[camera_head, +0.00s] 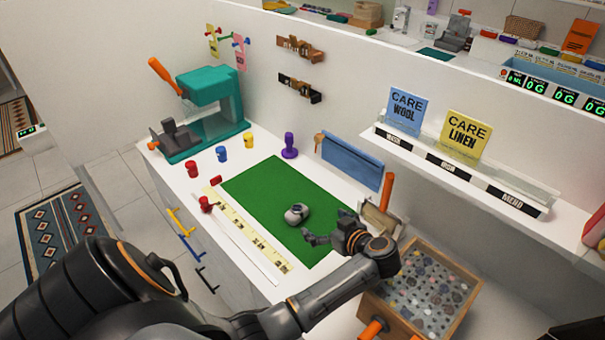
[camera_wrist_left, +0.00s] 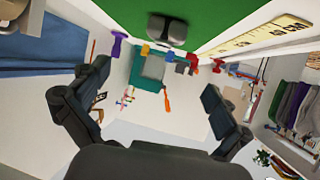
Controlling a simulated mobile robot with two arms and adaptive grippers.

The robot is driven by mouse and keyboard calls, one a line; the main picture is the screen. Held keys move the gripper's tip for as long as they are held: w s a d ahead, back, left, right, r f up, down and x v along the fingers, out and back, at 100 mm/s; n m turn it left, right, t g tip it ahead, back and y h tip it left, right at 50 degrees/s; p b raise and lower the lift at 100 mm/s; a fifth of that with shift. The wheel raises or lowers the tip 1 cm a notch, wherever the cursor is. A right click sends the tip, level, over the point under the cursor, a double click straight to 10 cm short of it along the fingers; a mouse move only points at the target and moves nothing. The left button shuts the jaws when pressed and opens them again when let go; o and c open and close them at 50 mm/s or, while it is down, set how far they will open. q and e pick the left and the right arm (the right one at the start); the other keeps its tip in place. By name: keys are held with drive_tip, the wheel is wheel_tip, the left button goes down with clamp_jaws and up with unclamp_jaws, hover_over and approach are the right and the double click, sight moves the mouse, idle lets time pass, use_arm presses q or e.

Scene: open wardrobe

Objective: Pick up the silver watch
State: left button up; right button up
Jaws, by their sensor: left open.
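The silver watch (camera_head: 296,213) is a small rounded grey-silver piece lying on the green mat (camera_head: 262,190) on the white counter. In the left wrist view the watch (camera_wrist_left: 167,29) shows near the top middle, with a dark part on it. My left gripper (camera_head: 325,228) is over the mat's near right part, just right of the watch. It also shows in the left wrist view (camera_wrist_left: 155,85), its fingers spread and nothing between them. The watch lies outside the fingers, apart from them as far as I can tell. My right gripper is not in view.
A yellow measuring strip (camera_head: 245,226) runs along the mat's near left edge. A purple stamp-like piece (camera_head: 289,147), small coloured cups and a teal press (camera_head: 212,105) stand behind. A blue pouch (camera_head: 350,160) stands at the wall.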

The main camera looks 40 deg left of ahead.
sight(300, 213)
use_arm(q)
drive_tip(key=x, duration=0.6)
drive_tip(key=shift+s+a+p, duration=0.1)
drive_tip(key=shift+a+p, duration=0.25)
drive_tip(key=shift+a+f, duration=0.35)
drive_tip(key=shift+a, duration=0.1)
drive_tip(key=shift+a+f, duration=0.1)
drive_tip(key=shift+a, duration=0.15)
drive_tip(key=x, duration=0.2)
drive_tip(key=p+x, duration=0.1)
drive_tip(key=shift+a+f, duration=0.2)
drive_tip(key=shift+f, duration=0.2)
drive_tip(key=shift+a+f, duration=0.35)
drive_tip(key=shift+d, duration=0.1)
drive_tip(key=shift+r, duration=0.1)
drive_tip(key=c, duration=1.6)
drive_tip(key=shift+o, duration=0.2)
